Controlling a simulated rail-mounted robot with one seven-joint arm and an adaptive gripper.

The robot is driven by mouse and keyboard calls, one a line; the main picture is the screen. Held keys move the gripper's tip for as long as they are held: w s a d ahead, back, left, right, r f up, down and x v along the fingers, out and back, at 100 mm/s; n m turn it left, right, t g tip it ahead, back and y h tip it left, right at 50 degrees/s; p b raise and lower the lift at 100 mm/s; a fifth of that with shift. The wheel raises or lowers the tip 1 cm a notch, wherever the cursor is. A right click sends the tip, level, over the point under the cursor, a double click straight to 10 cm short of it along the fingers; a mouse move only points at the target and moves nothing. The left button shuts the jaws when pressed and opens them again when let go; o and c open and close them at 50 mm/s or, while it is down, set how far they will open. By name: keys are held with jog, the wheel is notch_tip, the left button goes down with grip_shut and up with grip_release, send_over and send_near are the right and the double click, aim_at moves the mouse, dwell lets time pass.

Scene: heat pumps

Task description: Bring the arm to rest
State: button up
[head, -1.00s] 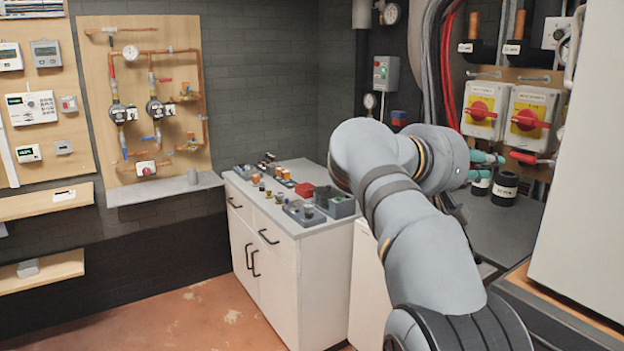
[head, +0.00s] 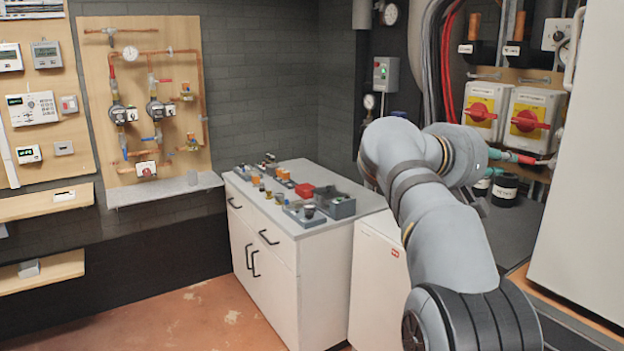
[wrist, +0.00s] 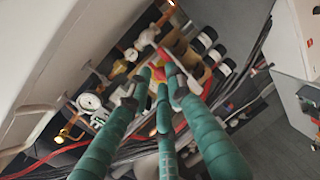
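My arm (head: 440,220) reaches from the lower right of the head view toward the back wall, bent at the elbow. My gripper (head: 503,156) is partly hidden behind the arm, with teal fingers showing below the isolator switches. In the wrist view my gripper (wrist: 158,82) shows three green fingers with gaps between their tips, and nothing is clearly held. A red handle (wrist: 179,74) lies just beyond the tips in the wrist view. A red handle (head: 522,158) also shows by the fingertips in the head view. I cannot tell whether they touch.
Two isolator switches (head: 527,119) with red knobs are on the back wall near the gripper. A white panel (head: 585,150) stands close on the right. A cabinet (head: 270,270) carries small parts and trays. The floor (head: 200,320) at lower left is clear.

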aim_at(519, 156)
jog(key=x, duration=0.4)
jog(key=w+a+p+x, duration=0.1)
jog(key=x, duration=0.4)
jog(key=w+x, duration=0.1)
jog(key=x, duration=0.3)
jog(key=shift+w+r+p, duration=0.3)
jog(key=shift+w+p, duration=0.05)
jog(key=shift+p, duration=0.05)
jog(key=shift+d+r, duration=0.25)
jog(key=o, duration=0.3)
jog(key=shift+x, duration=1.25)
jog(key=shift+w+d+f, duration=0.1)
jog(key=shift+w+f, duration=0.25)
jog(key=shift+f, duration=0.05)
jog(key=shift+c, duration=0.6)
jog(key=shift+r, duration=0.1)
